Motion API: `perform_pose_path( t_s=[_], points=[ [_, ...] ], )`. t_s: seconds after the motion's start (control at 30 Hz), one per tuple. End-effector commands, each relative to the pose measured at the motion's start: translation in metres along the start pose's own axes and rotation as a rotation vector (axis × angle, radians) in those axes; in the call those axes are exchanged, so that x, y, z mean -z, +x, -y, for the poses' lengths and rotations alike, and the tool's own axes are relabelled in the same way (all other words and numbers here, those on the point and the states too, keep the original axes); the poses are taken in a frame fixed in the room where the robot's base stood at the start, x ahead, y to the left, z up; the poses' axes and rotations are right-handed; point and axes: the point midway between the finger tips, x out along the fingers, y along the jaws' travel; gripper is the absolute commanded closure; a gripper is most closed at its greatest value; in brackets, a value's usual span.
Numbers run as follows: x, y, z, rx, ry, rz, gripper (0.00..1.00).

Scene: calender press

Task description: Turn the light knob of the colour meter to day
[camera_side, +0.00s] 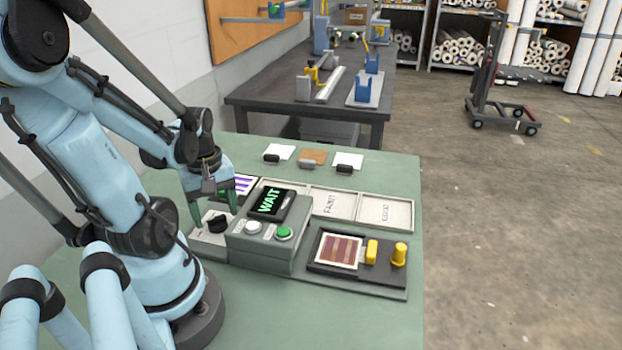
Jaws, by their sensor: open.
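The grey colour meter (264,255) stands on the green table, its tilted screen (271,202) reading "WAIT" in green. A white button (253,227) and a green button (284,233) are on its front top. A black knob (216,222) sits on a light panel just left of the meter; I take it to be the light knob. Its markings and setting are too small to read. My gripper (213,205) points down with green fingers apart, one on each side above the knob. I cannot tell whether they touch it.
Right of the meter, a dark plate (385,287) carries a striped sample (340,250), a yellow block (371,251) and a yellow knob (399,254). A pale compartment tray (385,211) lies behind. Cards with clips (313,157) lie at the back.

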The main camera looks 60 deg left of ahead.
Motion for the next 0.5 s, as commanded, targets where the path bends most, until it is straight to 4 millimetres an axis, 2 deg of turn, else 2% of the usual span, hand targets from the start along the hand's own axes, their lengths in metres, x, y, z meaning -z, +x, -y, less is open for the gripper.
perform_pose_path(
  t_s=[0.5],
  points=[
    [-0.001, -0.048, 0.0, 0.0, 0.0, 0.0, 0.31]
  ],
)
